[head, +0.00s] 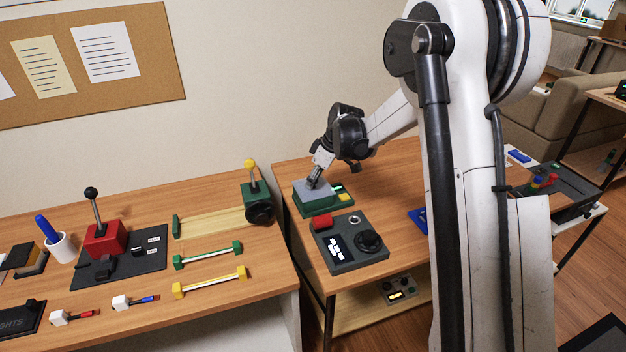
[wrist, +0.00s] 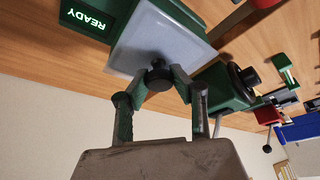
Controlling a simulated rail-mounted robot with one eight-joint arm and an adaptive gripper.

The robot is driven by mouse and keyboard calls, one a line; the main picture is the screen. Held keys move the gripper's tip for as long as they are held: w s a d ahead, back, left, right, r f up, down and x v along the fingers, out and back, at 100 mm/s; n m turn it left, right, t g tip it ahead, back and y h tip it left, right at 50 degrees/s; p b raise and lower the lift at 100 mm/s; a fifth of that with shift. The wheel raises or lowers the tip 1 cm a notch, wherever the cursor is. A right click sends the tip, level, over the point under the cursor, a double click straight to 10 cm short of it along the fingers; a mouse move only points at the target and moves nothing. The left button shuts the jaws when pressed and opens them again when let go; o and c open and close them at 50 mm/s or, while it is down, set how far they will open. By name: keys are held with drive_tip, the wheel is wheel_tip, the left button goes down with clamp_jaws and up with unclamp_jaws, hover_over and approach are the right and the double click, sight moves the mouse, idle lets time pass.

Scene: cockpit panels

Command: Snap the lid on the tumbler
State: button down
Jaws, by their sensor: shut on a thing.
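A pale grey lid (head: 313,189) with a black knob lies at a green box (head: 318,206) on the right-hand table. In the wrist view the lid (wrist: 155,38) spans the box's top, and its knob (wrist: 158,76) is between my fingertips. My gripper (head: 313,181) is shut on the knob; it also shows in the wrist view (wrist: 162,83). A lit display (wrist: 88,22) on the box reads READY. I cannot tell whether the lid is fully seated. A tumbler under the lid is hidden.
A dark panel (head: 356,243) with a red button and black knob stands in front of the green box. A green device with a yellow-topped lever (head: 254,190) is on the left table. A gap separates the tables.

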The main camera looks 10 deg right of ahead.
drive_tip(key=c, duration=0.9)
unclamp_jaws()
drive_tip(key=shift+c, duration=0.2)
drive_tip(key=shift+r, duration=0.1)
drive_tip(key=shift+r+p, duration=1.5)
drive_tip(key=shift+r, duration=1.95)
drive_tip(key=shift+c, duration=0.5)
clamp_jaws()
